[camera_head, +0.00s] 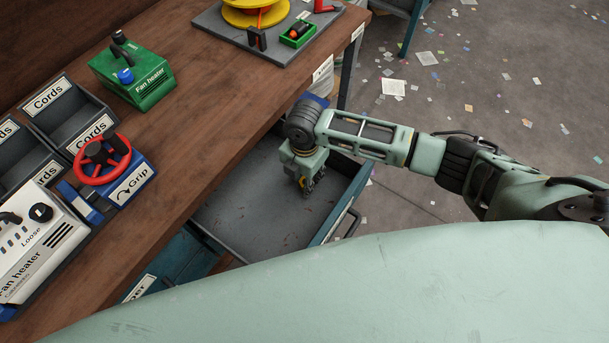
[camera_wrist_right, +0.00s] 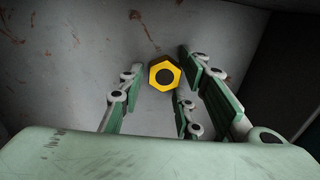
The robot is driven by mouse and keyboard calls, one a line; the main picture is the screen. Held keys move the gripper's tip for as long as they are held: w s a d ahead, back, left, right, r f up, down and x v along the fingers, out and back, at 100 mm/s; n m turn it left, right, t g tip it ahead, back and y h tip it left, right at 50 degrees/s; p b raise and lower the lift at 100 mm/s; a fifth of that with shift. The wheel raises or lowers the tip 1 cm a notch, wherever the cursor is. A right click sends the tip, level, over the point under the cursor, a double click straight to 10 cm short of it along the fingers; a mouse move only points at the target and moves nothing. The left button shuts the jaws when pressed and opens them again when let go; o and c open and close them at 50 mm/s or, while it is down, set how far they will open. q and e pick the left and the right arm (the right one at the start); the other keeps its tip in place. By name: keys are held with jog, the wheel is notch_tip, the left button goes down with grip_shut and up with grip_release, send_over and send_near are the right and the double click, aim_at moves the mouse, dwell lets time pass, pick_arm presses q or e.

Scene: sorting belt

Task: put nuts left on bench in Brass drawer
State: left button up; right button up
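My right gripper (camera_head: 307,186) reaches down into an open grey drawer (camera_head: 250,215) under the bench (camera_head: 190,130). In the right wrist view its fingers (camera_wrist_right: 160,85) are spread apart. A yellow hex nut (camera_wrist_right: 165,75) with a dark hole lies at the fingertips, against the drawer floor. A gap shows on its left side; I cannot tell whether the right finger touches it. The open drawer's label is not readable. I see no nuts on the visible part of the bench. My left gripper is not in view.
The bench holds a green fan heater (camera_head: 138,75), a white fan heater (camera_head: 38,240), Cords bins (camera_head: 68,112), a Grip device with a red wheel (camera_head: 102,160), and a grey board (camera_head: 225,30) with a yellow reel (camera_head: 255,12). Scraps litter the floor (camera_head: 480,90).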

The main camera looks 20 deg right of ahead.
aim_at(304, 181)
jog(key=shift+o, duration=0.4)
notch_tip(304, 181, up, 13)
jog(key=p, duration=0.1)
jog(key=shift+r, duration=0.1)
dwell(0.6)
